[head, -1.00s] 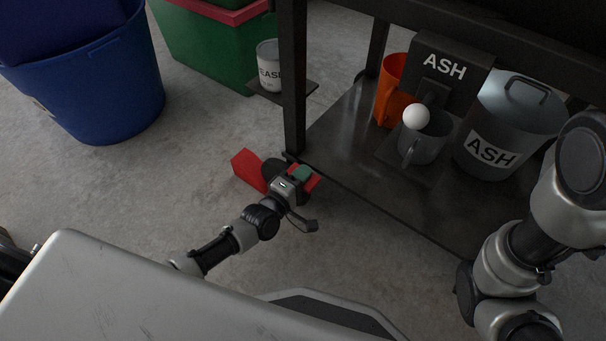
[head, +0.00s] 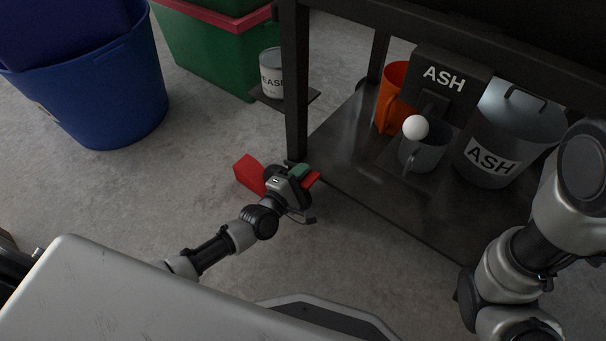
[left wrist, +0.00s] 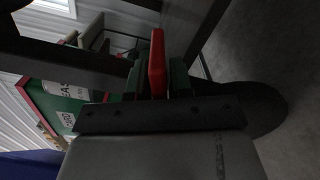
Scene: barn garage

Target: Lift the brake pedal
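The red brake pedal (head: 313,179) sits low at the foot of the dark cart's near corner leg, by a dark caster wheel. My left gripper (head: 302,174) is at it. In the left wrist view the pedal (left wrist: 157,62) stands between the two green-padded fingers (left wrist: 157,84), which lie close against its sides with hardly any gap. The gripper looks shut on it. The gripper body hides part of the pedal and wheel in the head view. My right arm shows at the right edge, but its gripper is out of view.
The cart's lower shelf (head: 335,150) holds an orange mug (head: 392,97), a grey mug with a white ball (head: 415,127) and an ash bucket (head: 492,160). A blue tub (head: 105,95) stands at left.

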